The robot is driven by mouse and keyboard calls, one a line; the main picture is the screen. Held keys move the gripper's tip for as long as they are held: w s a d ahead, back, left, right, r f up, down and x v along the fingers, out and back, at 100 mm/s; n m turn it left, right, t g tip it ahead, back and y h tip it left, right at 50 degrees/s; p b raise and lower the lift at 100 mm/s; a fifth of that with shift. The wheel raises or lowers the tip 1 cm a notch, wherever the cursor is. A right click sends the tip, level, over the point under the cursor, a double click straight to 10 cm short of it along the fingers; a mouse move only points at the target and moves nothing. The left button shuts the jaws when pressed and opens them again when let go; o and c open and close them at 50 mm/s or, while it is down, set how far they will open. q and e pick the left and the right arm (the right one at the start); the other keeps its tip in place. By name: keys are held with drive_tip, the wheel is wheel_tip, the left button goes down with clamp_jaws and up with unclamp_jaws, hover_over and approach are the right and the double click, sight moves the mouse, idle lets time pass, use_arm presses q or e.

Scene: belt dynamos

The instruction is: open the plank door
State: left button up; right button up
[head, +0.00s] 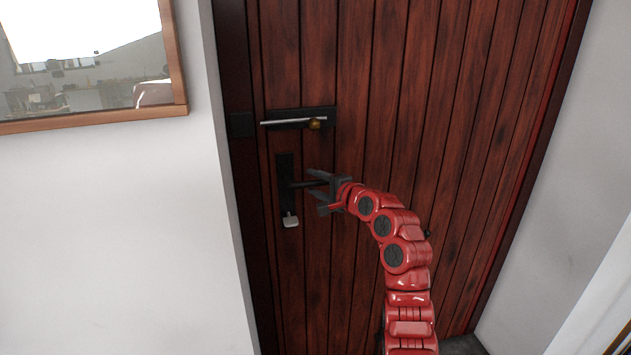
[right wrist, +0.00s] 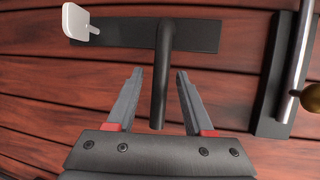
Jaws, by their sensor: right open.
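The plank door (head: 420,110) is dark red-brown wood and stands shut in its frame. Its black lever handle (head: 307,184) sticks out to the right from a tall black plate (head: 284,170). My right gripper (head: 314,190) is open at the handle. In the right wrist view, the handle (right wrist: 161,90) reaches down between the two spread fingers (right wrist: 157,98), with a gap on each side. A key with a pale head (head: 290,221) sits in the plate below the handle. It also shows in the right wrist view (right wrist: 76,22). My left gripper is not in view.
Above the handle, a slide bolt (head: 292,121) with a metal rod and brass knob sits on a black plate; its rod reaches left toward a black block (head: 241,124) on the frame. A white wall with a wood-framed mirror (head: 90,125) stands at left.

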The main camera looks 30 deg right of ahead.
clamp_jaws()
idle(1.4)
